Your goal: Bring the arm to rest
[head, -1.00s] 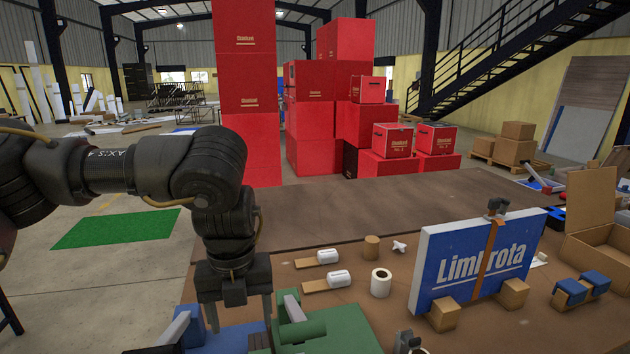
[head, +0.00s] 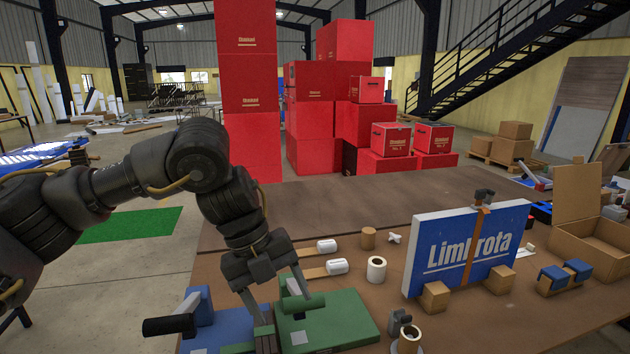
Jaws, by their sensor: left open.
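My left arm comes in from the left and bends down over the workbench (head: 390,205). My left gripper (head: 285,312) points down at the green fixture (head: 335,322), with its two fingers apart and nothing visible between them. The fingers overlap the fixture in the picture, and I cannot tell whether they touch it. My right arm and right gripper are not in view.
A blue lightbox panel (head: 436,255) reading "Limbrota" stands upright in wooden blocks on the bench. A white roll (head: 376,269) and brush-like tools (head: 336,266) lie near the gripper. An open cardboard box (head: 590,252) is at right. Stacked red boxes (head: 252,145) stand behind.

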